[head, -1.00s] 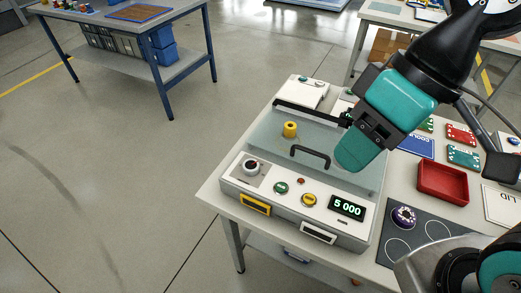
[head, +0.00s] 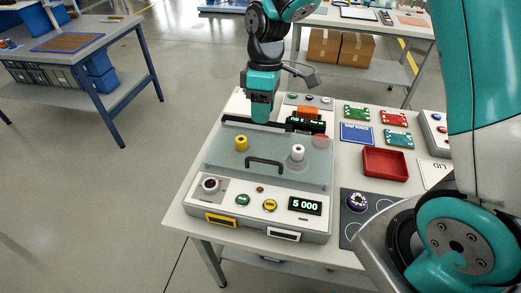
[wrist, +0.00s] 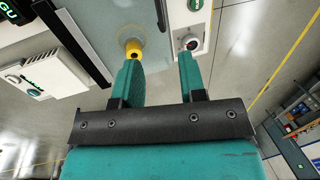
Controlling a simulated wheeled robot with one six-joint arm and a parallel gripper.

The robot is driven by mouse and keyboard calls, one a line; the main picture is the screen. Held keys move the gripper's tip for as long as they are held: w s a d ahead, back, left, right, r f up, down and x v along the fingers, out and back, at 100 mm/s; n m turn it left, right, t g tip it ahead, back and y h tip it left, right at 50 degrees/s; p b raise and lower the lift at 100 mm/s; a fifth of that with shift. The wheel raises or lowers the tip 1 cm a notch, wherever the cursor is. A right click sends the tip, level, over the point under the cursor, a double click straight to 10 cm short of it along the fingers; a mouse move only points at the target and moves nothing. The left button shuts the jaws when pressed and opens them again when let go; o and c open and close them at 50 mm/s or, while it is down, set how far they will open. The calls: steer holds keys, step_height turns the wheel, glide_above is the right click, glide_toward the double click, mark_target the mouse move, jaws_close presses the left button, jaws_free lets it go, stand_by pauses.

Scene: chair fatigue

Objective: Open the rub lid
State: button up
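The rub lid (head: 225,165) is a see-through, pale panel with a black handle (head: 265,162) near its front edge. It lies flat over the top of the white tester (head: 225,225) and looks shut. My gripper (head: 261,118) points down at the lid's back edge, away from the handle. In the wrist view my gripper (wrist: 158,62) has its two teal fingers apart with nothing between them.
The tester's front has a dial (head: 210,185), buttons and a "5 000" display (head: 305,206). Other tables stand behind and at left. Open floor lies left of the bench.

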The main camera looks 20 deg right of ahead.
steer(key=p, duration=0.2)
glide_above(260, 153)
steer(key=s+a, duration=0.2)
steer(key=s, duration=0.3)
step_height(260, 153, down, 12)
steer(key=shift+c, duration=0.2)
jaws_close()
